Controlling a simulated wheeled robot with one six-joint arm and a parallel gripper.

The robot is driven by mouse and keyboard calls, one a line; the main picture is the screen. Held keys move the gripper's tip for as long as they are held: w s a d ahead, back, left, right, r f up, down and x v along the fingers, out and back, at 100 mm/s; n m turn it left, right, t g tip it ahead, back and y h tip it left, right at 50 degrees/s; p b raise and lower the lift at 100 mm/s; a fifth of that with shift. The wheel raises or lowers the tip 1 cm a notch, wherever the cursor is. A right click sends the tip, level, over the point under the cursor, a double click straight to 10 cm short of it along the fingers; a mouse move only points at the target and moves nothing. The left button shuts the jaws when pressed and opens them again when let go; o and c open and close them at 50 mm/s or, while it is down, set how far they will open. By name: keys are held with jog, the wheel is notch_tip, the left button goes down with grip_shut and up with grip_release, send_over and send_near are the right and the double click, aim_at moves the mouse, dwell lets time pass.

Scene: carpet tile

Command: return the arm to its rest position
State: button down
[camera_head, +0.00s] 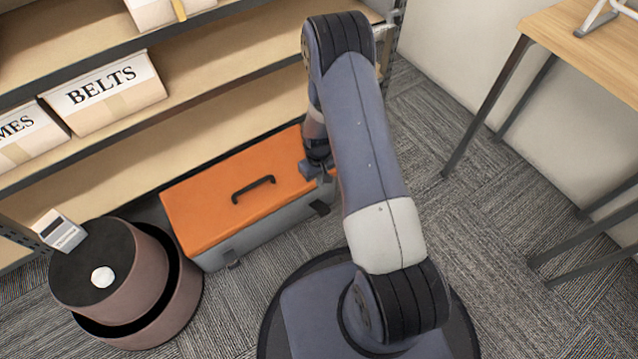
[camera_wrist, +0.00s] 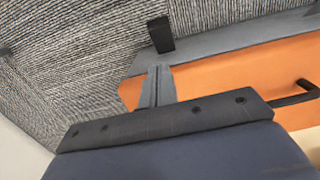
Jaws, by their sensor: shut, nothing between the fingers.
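My arm reaches up from my base and bends down over the right end of an orange-lidded toolbox (camera_head: 225,195). My gripper (camera_head: 318,172) is at the lid's right end, partly hidden behind my arm. In the wrist view my gripper (camera_wrist: 157,85) has its fingers together with nothing between them, in front of the toolbox's orange lid (camera_wrist: 225,85) and grey side. I cannot tell whether the fingertips touch the toolbox. The lid is closed, with a black handle (camera_head: 254,189) on top.
Shelves with a BELTS box (camera_head: 105,95) stand behind the toolbox. A round brown stool (camera_head: 125,280) with a small box (camera_head: 60,230) on it is at the left. A wooden table (camera_head: 590,45) stands at the right. Carpet (camera_head: 470,215) between my arm and the table is clear.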

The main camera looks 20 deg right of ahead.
notch_tip(320, 180, up, 2)
jog(key=shift+s+r, duration=0.15)
dwell(0.3)
jog(key=b, duration=0.3)
send_near(324, 208)
jog(key=w+f, duration=0.2)
jog(key=w, duration=0.1)
jog(key=f, duration=0.1)
jog(key=s+f+b, duration=0.1)
jog(key=s+f, duration=0.1)
jog(key=f, duration=0.1)
jog(key=shift+s+b, duration=0.25)
jog(key=shift+b, duration=0.15)
jog(key=shift+s, duration=0.4)
jog(key=shift+s+d+f, duration=0.1)
jog(key=shift+f, duration=0.1)
